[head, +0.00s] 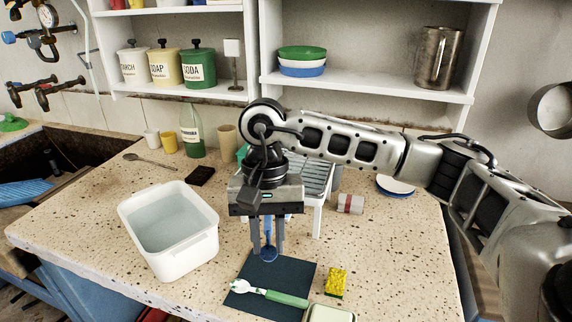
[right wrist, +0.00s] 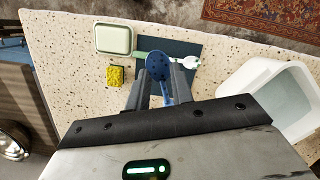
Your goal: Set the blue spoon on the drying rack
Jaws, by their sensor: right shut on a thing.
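The blue spoon (head: 268,254) hangs from my right gripper (head: 267,238), its round head low over the dark mat. In the right wrist view, its perforated blue head (right wrist: 158,66) shows beyond the fingertips (right wrist: 160,88), and the handle runs back between the fingers. My right gripper is shut on it. I cannot tell whether the head touches the mat. The drying rack (head: 318,182), white with grey slats, stands behind my right gripper and is partly hidden by it and the arm. My left gripper is out of view.
The dark mat (head: 290,270) bears a green-handled white spoon (head: 272,294). A yellow sponge (head: 336,282) and a pale green dish (head: 330,313) are beside it. A white basin of water (head: 170,263) stands left. A red-and-grey roll (head: 350,204) lies right of the rack.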

